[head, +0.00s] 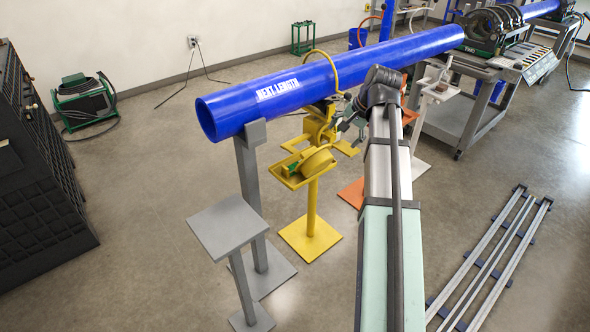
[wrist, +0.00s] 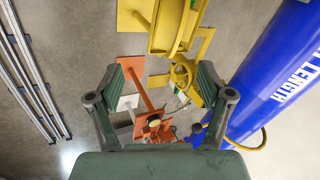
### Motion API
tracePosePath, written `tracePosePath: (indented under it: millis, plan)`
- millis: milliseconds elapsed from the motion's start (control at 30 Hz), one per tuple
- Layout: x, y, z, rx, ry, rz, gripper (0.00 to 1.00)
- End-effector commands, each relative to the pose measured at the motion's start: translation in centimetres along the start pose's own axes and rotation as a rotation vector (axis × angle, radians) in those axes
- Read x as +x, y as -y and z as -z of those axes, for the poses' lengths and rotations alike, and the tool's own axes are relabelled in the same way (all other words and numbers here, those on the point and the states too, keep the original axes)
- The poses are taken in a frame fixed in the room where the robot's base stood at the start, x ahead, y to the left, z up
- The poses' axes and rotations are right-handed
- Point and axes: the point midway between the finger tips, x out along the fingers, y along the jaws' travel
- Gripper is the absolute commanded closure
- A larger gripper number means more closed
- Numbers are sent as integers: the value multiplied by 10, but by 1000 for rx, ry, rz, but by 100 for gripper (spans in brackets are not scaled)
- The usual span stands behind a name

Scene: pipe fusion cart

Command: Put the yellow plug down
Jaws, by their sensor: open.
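A round yellow disc-shaped piece, which looks like the yellow plug (head: 318,163), rests tilted on a small yellow tray stand (head: 312,232) below the blue pipe. In the wrist view, yellow parts of that area (wrist: 178,28) show at the top, beyond the fingertips; I cannot clearly separate plug from tray there. My gripper (head: 350,117) is beside the pipe, right of and above the yellow tray. The wrist view shows its two dark fingers (wrist: 162,76) spread wide with nothing held between them. A yellow wheel-like ring (wrist: 183,74) lies beyond, near the right finger.
The long blue pipe (head: 330,79) runs close beside my gripper. Orange (wrist: 150,125) and white stands lie below the fingers. A grey stand (head: 228,228) is at front left, the fusion cart (head: 480,85) at back right, metal rails (head: 490,262) on the right floor.

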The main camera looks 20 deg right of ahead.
Motion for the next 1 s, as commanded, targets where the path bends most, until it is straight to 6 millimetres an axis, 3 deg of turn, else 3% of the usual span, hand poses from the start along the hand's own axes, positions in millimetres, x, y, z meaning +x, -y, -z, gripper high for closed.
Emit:
tracePosePath:
  millis: [133,367,800,1000]
  plan:
    - [0,6,0,181,3,28,21]
    - [11,8,0,262,4,28,21]
    - [88,10,0,258,5,26,21]
    - [114,11,1,258,3,27,21]
